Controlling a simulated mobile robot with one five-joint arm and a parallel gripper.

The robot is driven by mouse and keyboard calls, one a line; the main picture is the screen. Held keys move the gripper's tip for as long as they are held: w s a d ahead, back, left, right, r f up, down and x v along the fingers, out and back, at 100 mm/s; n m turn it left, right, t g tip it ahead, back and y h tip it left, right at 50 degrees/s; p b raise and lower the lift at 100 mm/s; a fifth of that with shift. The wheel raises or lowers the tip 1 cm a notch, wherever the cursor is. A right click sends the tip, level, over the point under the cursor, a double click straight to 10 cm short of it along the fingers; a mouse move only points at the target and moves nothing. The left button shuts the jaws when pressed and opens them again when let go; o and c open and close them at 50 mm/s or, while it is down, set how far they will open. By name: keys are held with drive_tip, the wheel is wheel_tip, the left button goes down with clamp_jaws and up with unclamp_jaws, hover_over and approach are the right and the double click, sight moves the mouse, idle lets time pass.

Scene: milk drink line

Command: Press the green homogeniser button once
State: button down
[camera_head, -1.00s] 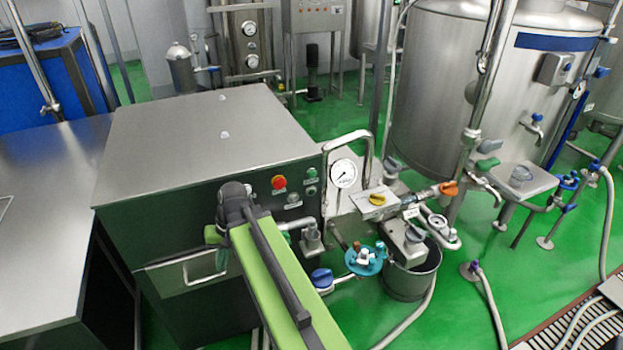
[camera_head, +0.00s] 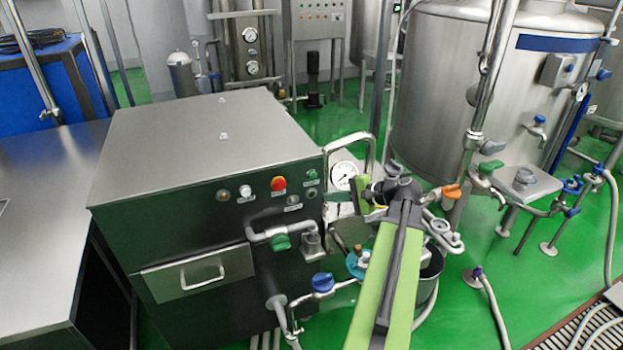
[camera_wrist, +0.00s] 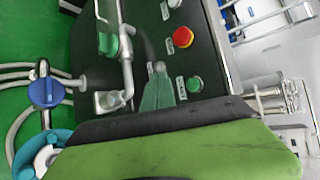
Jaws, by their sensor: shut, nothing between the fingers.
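The green button (camera_head: 311,174) is at the top right of the homogeniser's dark front panel. It also shows in the wrist view (camera_wrist: 194,84), just right of my fingers. The red button (camera_head: 278,184) is to its left and shows in the wrist view too (camera_wrist: 183,37). My gripper (camera_head: 330,197) is shut and empty, with its teal fingers pointing left, just right of and below the green button. In the wrist view the fingers (camera_wrist: 158,72) point at the panel and overlap the area beside a grey button. I see no contact with the green button.
A pressure gauge (camera_head: 343,174) and a bent steel pipe (camera_head: 350,140) stand close behind my gripper. A pipe with a green valve handle (camera_head: 280,243) juts out below the buttons. A blue valve handle (camera_head: 322,282) is lower down. A white button (camera_head: 245,191) is further left.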

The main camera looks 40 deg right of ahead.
sight(313, 176)
drive_tip(key=shift+w, duration=0.1)
drive_tip(key=w+d, duration=0.3)
drive_tip(key=w, duration=0.5)
drive_tip(key=shift+d, duration=0.15)
idle(1.9)
drive_tip(key=shift+w+d, duration=0.15)
drive_tip(key=shift+w, duration=0.15)
drive_tip(key=shift+w+d, duration=0.15)
drive_tip(key=shift+w, duration=0.25)
idle(0.6)
drive_tip(key=shift+s, duration=0.15)
drive_tip(key=shift+s+a, duration=0.35)
drive_tip(key=shift+s, duration=0.3)
